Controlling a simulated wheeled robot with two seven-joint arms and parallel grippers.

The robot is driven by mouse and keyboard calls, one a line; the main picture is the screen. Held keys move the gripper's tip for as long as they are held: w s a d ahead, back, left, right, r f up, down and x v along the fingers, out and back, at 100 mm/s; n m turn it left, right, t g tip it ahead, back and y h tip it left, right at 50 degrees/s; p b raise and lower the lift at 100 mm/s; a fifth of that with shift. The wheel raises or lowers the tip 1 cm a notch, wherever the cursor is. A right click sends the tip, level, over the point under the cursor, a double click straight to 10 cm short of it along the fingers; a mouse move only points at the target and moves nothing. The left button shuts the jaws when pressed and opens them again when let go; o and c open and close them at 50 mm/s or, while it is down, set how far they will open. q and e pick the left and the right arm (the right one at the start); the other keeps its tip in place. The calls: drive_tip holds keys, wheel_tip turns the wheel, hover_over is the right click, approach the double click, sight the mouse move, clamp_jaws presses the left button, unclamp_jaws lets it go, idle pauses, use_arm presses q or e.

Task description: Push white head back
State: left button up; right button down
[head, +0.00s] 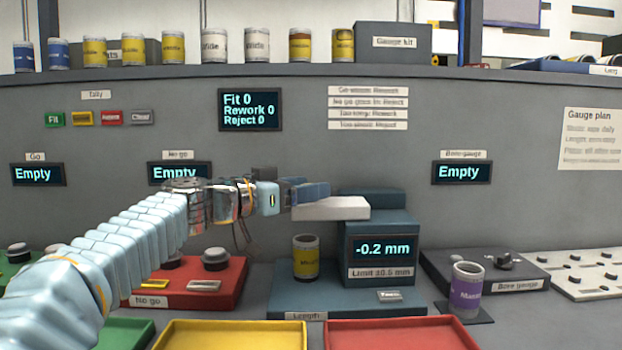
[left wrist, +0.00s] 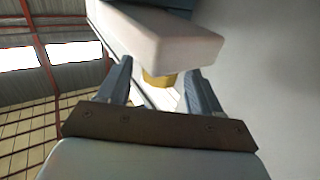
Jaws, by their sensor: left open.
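The white head (head: 332,209) is a pale block jutting left from the top of the blue-grey length gauge (head: 378,225). A yellow can (head: 306,258) stands upright on the gauge's base, below the head. My left gripper (head: 308,191) reaches in from the left, its fingertips at the head's upper left part. In the left wrist view the white head (left wrist: 165,38) lies just beyond the two spread, empty fingers (left wrist: 160,85), with a bit of yellow below it. I cannot tell whether the fingers touch the head. My right gripper is not in view.
The gauge display (head: 382,248) reads -0.2 mm. A purple can (head: 467,288) stands at the right, near the bore gauge (head: 520,278). The red no-go block (head: 215,282) is under my left arm. Yellow (head: 232,335) and red (head: 402,335) trays lie in front.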

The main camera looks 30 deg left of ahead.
use_arm(q)
drive_tip(key=shift+x, duration=0.85)
